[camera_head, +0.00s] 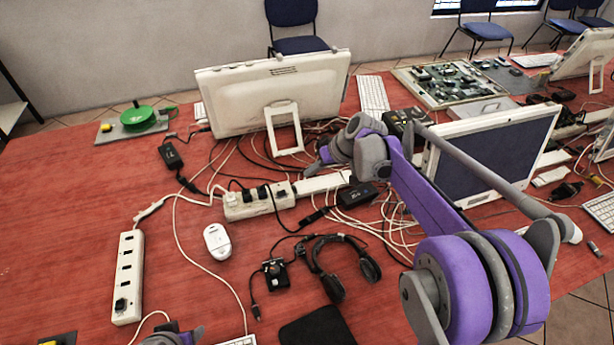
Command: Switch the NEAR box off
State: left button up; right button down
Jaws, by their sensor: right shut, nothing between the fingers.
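No label reading NEAR shows, so I cannot tell for sure which item is the NEAR box. A dark box with a yellow part (58,339) is cut off at the bottom left edge. A white power strip (127,280) lies at the left. Another white power strip (258,202) lies mid-table with plugs in it. My right gripper (322,162) is shut and empty, over the cables behind the middle strip and in front of the white monitor. Part of my left arm (170,337) shows at the bottom edge; its fingers cannot be made out.
A white monitor (270,92) stands at the back, and another screen (495,150) stands to the right. A green item (138,117) sits on a grey plate at the back left. A white mouse (217,241), a headset (335,268) and tangled cables cover mid-table. The far left is clear.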

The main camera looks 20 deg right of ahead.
jog(key=shift+v, duration=1.1)
